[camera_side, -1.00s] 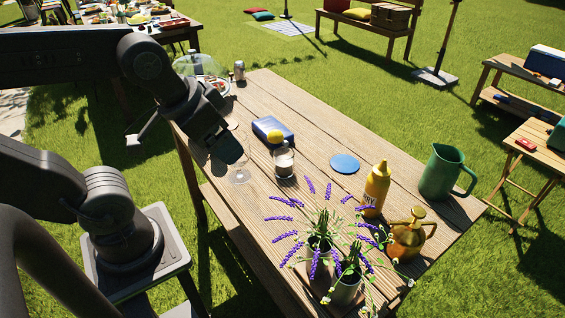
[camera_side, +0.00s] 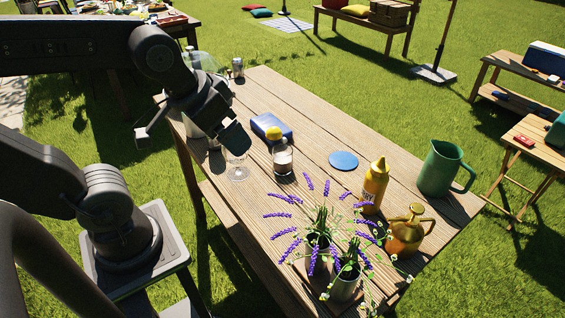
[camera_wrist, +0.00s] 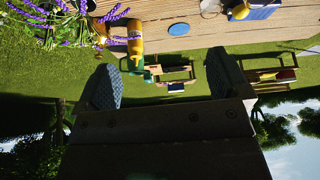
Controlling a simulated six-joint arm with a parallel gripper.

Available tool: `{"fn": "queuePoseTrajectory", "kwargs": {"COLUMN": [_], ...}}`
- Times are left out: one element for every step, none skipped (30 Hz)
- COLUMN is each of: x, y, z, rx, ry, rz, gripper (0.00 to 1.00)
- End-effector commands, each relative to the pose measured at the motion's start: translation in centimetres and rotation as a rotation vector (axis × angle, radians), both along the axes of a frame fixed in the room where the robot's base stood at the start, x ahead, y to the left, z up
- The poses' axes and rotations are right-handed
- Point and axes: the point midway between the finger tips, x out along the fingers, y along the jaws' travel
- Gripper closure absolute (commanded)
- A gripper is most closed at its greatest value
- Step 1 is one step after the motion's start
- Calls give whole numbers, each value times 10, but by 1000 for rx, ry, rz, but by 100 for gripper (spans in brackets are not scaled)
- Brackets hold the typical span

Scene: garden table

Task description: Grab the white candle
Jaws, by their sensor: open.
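A small clear glass jar with a whitish filling (camera_side: 283,163) stands upright on the wooden table in the side view; it looks like the white candle, though its details are small. In the wrist view it seems to show only in part at the top edge. My gripper (camera_side: 236,140) is above the table to the left of the jar, apart from it. In the wrist view my gripper (camera_wrist: 165,88) has its two fingers wide apart with nothing between them.
A stemmed glass (camera_side: 237,170) stands below my gripper, left of the jar. Lavender pots (camera_side: 345,287), a mustard bottle (camera_side: 374,188) and a green pitcher (camera_side: 440,168) stand right. A blue coaster (camera_side: 343,160) lies flat.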

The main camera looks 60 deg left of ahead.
Motion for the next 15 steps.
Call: {"fn": "queuePoseTrajectory", "kwargs": {"x": [12, 20, 33, 42, 52, 65, 75, 85, 97, 107, 116, 128, 136, 144, 153], "y": [5, 9, 15, 20, 25, 32, 37, 42, 50, 55, 61, 68, 74, 80, 87], "z": [-2, -4, -7, -9, -12, -17, -21, -26, -33, -38, -45, -54, -61, -68, -78], "rx": [0, 0, -1, -1, -3, -4, -3, -5, -6, -7, -8, -9, -12, -13, -16], "ry": [15, 22, 31, 37, 43, 50, 54, 57, 62, 65, 68, 72, 75, 77, 78], "rz": [41, 71, 115, 149, 184, 231, 264, 297, 342, 373, 404, 445, 475, 503, 537], "gripper": [6, 6, 6, 6, 6, 6, 6, 6, 6, 6, 6, 6, 6, 6, 6]}}
